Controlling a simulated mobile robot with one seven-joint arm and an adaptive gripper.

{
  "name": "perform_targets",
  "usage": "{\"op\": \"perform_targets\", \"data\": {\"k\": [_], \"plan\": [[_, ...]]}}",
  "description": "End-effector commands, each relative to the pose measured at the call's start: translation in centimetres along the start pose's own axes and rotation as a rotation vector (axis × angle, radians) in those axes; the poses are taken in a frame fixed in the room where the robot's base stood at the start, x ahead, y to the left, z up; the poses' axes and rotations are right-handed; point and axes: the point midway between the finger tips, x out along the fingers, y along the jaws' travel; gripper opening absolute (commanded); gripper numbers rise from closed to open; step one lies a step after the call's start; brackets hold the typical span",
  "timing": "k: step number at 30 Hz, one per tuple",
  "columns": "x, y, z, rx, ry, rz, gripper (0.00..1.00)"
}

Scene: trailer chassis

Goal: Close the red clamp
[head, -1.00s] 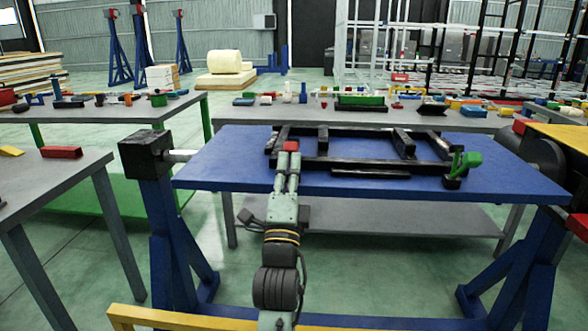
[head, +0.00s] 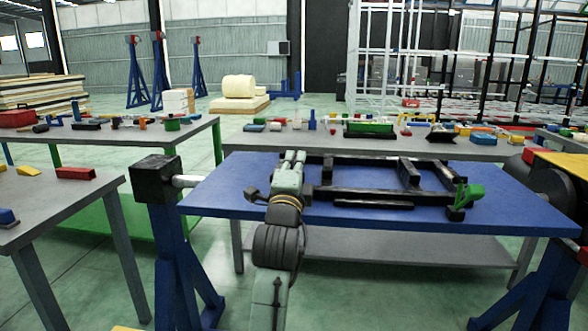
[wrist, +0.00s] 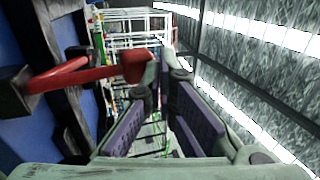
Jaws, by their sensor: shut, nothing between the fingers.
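The red clamp (wrist: 75,77) shows in the wrist view at the upper left, its long red arm running from a dark mount at the left edge to a thicker red end beside my fingers. My gripper (wrist: 164,68) is shut with nothing between its fingers. The red end is just left of the left fingertip; I cannot tell whether they touch. In the head view my gripper (head: 293,157) is over the left end of the black chassis frame (head: 375,193), and the red clamp is hidden behind it.
The frame lies on a blue table (head: 235,190). A green clamp (head: 468,194) stands at its right corner. A grey table with tools (head: 240,137) is behind, and another grey table (head: 60,200) is at the left.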

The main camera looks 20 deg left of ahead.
Motion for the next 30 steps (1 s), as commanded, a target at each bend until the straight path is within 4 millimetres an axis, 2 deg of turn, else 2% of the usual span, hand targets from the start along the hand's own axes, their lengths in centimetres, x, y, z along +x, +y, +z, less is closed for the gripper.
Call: {"op": "perform_targets", "data": {"k": [12,30], "plan": [[2.0,0.4,-0.1,0.0,0.001,-0.002,0.0],[2.3,0.4,-0.1,0.0,0.002,-0.002,0.0]]}}
